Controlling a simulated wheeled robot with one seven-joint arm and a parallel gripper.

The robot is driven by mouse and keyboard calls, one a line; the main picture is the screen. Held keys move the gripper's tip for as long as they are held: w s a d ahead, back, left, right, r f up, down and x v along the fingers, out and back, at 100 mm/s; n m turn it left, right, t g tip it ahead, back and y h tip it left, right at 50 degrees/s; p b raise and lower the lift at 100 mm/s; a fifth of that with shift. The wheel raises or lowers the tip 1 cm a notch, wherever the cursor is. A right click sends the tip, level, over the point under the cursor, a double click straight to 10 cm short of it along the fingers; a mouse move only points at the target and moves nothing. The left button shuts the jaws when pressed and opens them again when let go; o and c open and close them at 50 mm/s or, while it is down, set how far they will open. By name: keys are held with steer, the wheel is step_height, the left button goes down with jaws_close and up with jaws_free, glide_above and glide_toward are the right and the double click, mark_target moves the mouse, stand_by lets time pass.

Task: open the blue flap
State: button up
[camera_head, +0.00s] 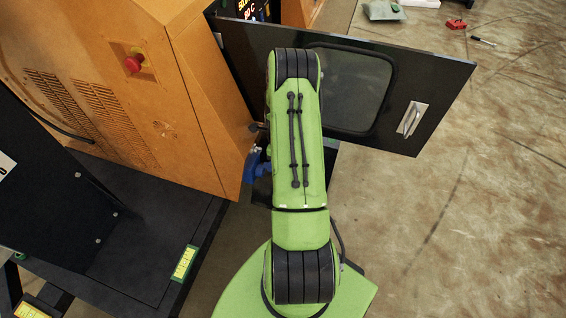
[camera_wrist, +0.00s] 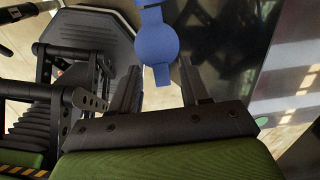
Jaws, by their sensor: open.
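The blue flap (camera_wrist: 165,42) shows at the top middle of the wrist view as a rounded disc with a narrow tab pointing down. In the head view a blue part (camera_head: 256,165) shows beside the lower edge of the orange housing, partly hidden by my green arm. My gripper (camera_wrist: 160,78) is open, with one dark finger on each side of the tab's lower end. Nothing is clearly held, and I cannot tell whether a finger touches the flap. In the head view my gripper is hidden behind my arm.
A black door (camera_head: 435,75) with a dark window and a silver handle (camera_head: 411,119) stands swung out behind my arm. The orange housing (camera_head: 190,60) with a red button (camera_head: 133,63) is at left. Open floor (camera_head: 480,220) lies at right.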

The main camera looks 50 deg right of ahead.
step_height(320, 180, up, 13)
steer(key=s+p, duration=0.1)
steer(key=p, duration=0.1)
steer(key=shift+s+d, duration=0.15)
steer(key=shift+d, duration=0.3)
steer(key=shift+r, duration=0.1)
steer(key=w+a+r+n+t+h, duration=0.2)
steer(key=a+r+n, duration=1.3)
steer(key=a+r, duration=0.4)
steer(key=s+a+r+n+t+y, duration=0.2)
steer(key=s+a+r+n, duration=0.4)
steer(key=s+a+n, duration=0.6)
steer(key=s+n+t, duration=0.1)
steer(key=n, duration=0.4)
steer(key=shift+r+t+p, duration=0.25)
steer(key=shift+t+p, duration=0.05)
steer(key=shift+p, duration=0.05)
